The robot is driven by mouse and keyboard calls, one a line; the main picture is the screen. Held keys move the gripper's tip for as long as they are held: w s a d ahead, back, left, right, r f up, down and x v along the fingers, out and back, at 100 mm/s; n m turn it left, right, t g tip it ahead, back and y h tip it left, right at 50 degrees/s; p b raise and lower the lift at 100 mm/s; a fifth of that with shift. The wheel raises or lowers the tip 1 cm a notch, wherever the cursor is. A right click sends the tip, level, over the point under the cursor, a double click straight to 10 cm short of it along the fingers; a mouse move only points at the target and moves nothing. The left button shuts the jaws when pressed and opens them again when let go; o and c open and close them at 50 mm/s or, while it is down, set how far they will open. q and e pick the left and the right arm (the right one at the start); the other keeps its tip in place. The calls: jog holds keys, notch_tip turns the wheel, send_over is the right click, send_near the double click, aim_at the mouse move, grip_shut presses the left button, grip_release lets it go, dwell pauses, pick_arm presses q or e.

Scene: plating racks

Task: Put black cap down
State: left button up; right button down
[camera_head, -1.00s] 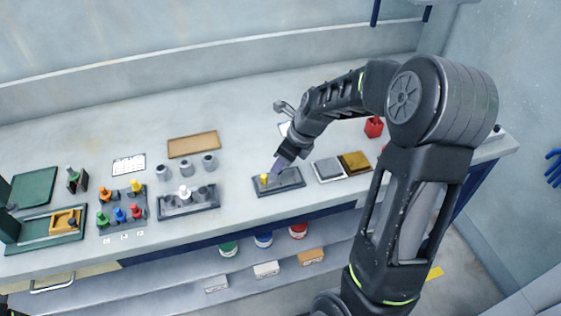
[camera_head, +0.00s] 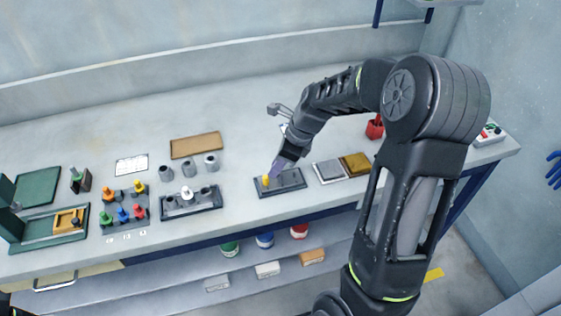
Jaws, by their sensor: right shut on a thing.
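My right gripper (camera_head: 275,170) comes down from the upper right, over a dark rectangular holder plate (camera_head: 293,187) on the bench. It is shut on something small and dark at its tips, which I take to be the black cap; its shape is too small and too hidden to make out. A yellow peg (camera_head: 265,181) stands on the left part of the plate, just beside and below the fingertips. I cannot tell whether the held thing touches the plate. My left gripper is not in view.
Left of the plate stand a grey rack (camera_head: 192,203), grey cylinders (camera_head: 188,165) and a tray of coloured caps (camera_head: 124,210). Right of it lie a silver pad (camera_head: 329,172) and a gold pad (camera_head: 356,163). A brown board (camera_head: 196,145) lies behind. Bare bench lies behind the plate.

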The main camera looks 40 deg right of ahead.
jog(key=a+n, duration=0.1)
jog(key=n+g, duration=0.1)
jog(key=n, duration=0.1)
jog(key=shift+s+a+f+y, duration=0.1)
jog(key=shift+a+y, duration=0.25)
jog(key=shift+y, duration=0.05)
jog(key=a+n+g, duration=0.1)
jog(key=a+n, duration=0.2)
jog(key=a+f+n+g+b, duration=0.1)
jog(key=a+n, duration=0.1)
jog(key=n, duration=0.1)
jog(key=w+a+n+g+y+b, duration=0.1)
jog(key=a+n, duration=0.1)
jog(key=a, duration=0.1)
jog(key=shift+a+f+n, duration=0.3)
jog(key=shift+n, duration=0.1)
jog(key=a+n, duration=0.1)
jog(key=a+n+g+b, duration=0.1)
jog(key=a+n, duration=0.1)
jog(key=a+n+g+h, duration=0.1)
jog(key=a+n, duration=0.1)
jog(key=shift+s+a+f, duration=0.15)
jog(key=shift+s, duration=0.1)
jog(key=shift+n, duration=0.4)
jog(key=shift+a, duration=0.15)
